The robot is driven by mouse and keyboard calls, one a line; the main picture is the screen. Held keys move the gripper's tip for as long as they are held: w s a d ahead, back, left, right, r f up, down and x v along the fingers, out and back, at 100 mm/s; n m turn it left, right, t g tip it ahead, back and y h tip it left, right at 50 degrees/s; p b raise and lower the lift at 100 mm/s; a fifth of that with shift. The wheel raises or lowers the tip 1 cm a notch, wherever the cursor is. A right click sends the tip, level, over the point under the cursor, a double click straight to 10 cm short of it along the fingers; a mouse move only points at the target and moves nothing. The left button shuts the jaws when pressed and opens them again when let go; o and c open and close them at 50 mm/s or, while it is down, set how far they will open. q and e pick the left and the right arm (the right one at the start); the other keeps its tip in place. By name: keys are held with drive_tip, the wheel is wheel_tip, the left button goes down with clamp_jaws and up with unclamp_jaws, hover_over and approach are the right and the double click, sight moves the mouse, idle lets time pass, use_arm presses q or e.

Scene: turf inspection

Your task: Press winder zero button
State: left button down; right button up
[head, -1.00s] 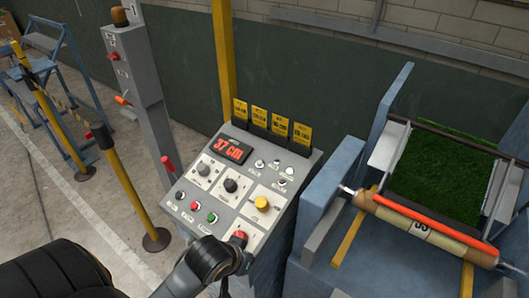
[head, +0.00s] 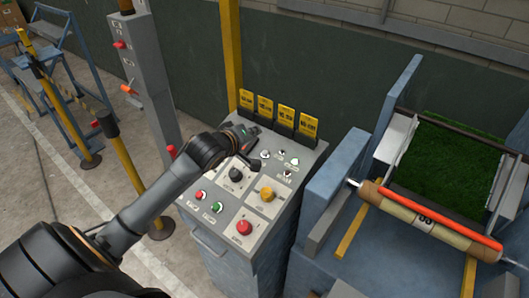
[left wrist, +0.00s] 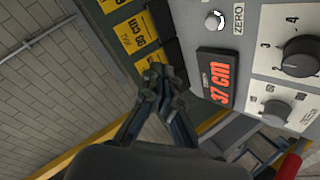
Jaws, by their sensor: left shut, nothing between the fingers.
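The winder control panel (head: 218,228) has a sloped grey face with knobs and buttons. In the left wrist view, a small round pale button (left wrist: 213,20) sits beside a ZERO label (left wrist: 238,17), near the red 37 cm display (left wrist: 220,77). In the head view, what looks like the same button (head: 265,154) is just right of my left gripper (head: 250,132). That gripper is shut and empty above the panel's upper left, hiding the display there. In the left wrist view its fingertips (left wrist: 160,78) are apart from the button. My right gripper is not in view.
Yellow tags (head: 286,115) stand along the panel's back edge, near my gripper. A red button (head: 244,227) and a yellow button (head: 267,194) are lower on the face. The roller (head: 425,220) and turf (head: 450,165) are to the right.

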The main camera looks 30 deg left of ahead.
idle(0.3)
use_arm(q)
drive_tip(key=b, duration=0.7)
hover_over(265, 153)
drive_tip(key=s, duration=0.3)
drive_tip(key=f, duration=0.6)
drive_tip(key=shift+w+a+f, duration=0.15)
drive_tip(key=shift+a+f, duration=0.1)
drive_tip(key=shift+f, duration=0.05)
drive_tip(key=shift+w+f+b, duration=0.3)
drive_tip(key=shift+w+f, duration=0.05)
drive_tip(key=shift+f, duration=0.5)
drive_tip(key=shift+f, duration=0.1)
drive_tip(key=shift+w+f, duration=0.15)
drive_tip(key=shift+f, duration=0.1)
drive_tip(key=shift+w+d+f, duration=0.1)
drive_tip(key=shift+w+f, duration=0.05)
drive_tip(key=shift+f, duration=0.4)
idle(0.4)
drive_tip(key=shift+s+r+p, duration=0.3)
drive_tip(key=shift+r+p, duration=0.6)
drive_tip(key=shift+p, duration=0.2)
